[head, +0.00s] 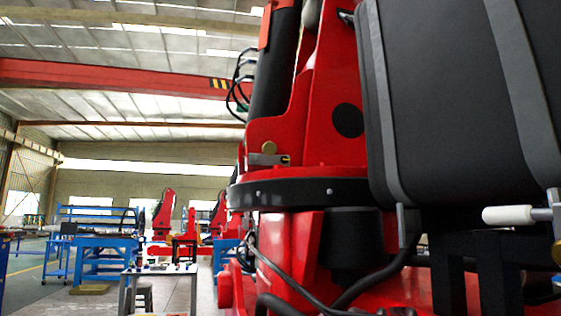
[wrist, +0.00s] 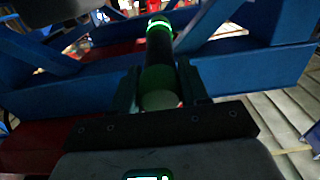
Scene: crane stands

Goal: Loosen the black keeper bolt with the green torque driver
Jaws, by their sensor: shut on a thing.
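In the wrist view my gripper (wrist: 160,82) is shut on the green torque driver (wrist: 159,55), with one dark finger on each side of it. The driver has a dark body, a glowing green ring near its far end and a pale round near end. It points away from my palm, towards blue beams; I cannot tell if its far tip touches anything. I cannot make out the black keeper bolt in either view. My gripper does not show in the head view.
A large red crane (head: 300,105) with a dark ring fills the right of the head view. In the wrist view blue beams (wrist: 255,70) lie close beyond my gripper.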

